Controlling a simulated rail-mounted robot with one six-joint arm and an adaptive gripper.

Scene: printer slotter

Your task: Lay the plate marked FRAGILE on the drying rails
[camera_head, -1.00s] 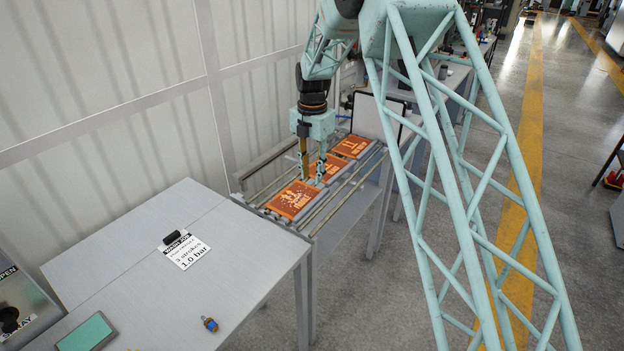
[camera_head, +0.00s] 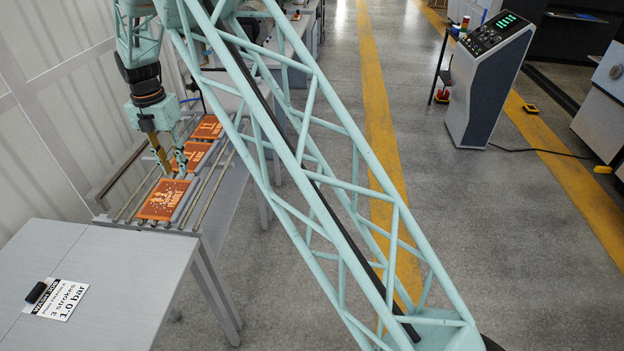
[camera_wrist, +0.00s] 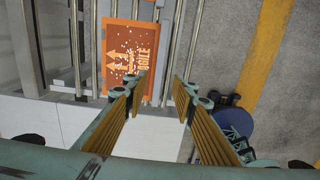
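In the head view this plate (camera_head: 164,202) is the nearest of the orange plates on the rails (camera_head: 211,192). My gripper (camera_head: 171,170) hangs over the plate's far end there. In the wrist view my gripper (camera_wrist: 158,92) is open, with a clear gap between its fingers and nothing held. The plate lies beyond and left of that gap, and the left finger hides a little of its lower edge.
Two more orange plates, a middle one (camera_head: 191,155) and a far one (camera_head: 207,128), lie farther along the rails. A grey table (camera_head: 95,270) with a printed sign (camera_head: 57,299) stands at the near end. A control console (camera_head: 487,85) stands right, beyond open floor.

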